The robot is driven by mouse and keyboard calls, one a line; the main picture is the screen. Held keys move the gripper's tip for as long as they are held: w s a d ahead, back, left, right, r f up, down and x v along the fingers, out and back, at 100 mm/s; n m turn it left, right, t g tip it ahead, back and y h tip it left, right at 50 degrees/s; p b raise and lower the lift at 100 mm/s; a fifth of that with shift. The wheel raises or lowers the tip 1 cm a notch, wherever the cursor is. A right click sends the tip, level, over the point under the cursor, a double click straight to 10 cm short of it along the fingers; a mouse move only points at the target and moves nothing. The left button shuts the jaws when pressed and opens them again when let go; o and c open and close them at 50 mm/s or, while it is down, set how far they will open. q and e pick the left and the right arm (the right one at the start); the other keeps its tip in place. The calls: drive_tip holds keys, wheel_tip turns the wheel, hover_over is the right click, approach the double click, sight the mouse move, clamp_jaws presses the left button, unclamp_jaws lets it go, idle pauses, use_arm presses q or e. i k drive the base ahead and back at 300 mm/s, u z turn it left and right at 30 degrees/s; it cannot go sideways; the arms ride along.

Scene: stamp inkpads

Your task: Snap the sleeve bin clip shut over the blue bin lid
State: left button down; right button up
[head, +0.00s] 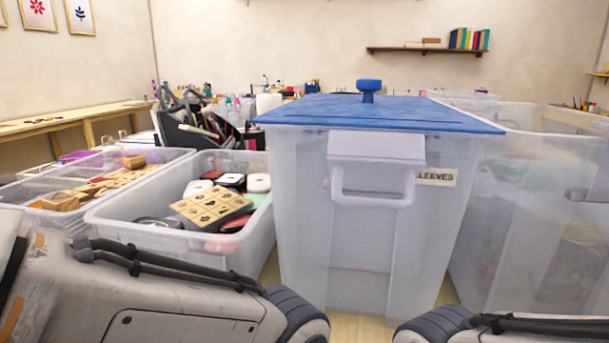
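Parts of my two arms show low at the left and right. Neither gripper's fingers are visible.
An open bin with inkpads and a wooden stamp block (212,207) stands left, beside a bin of wooden stamps (110,181). Another clear bin (530,220) stands close on the right. A narrow strip of floor shows between the bins. Cluttered supplies stand behind.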

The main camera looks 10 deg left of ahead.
sight(373, 161)
drive_tip(key=z, duration=1.4)
drive_tip(key=k, duration=1.15)
drive_tip(key=u, duration=1.35)
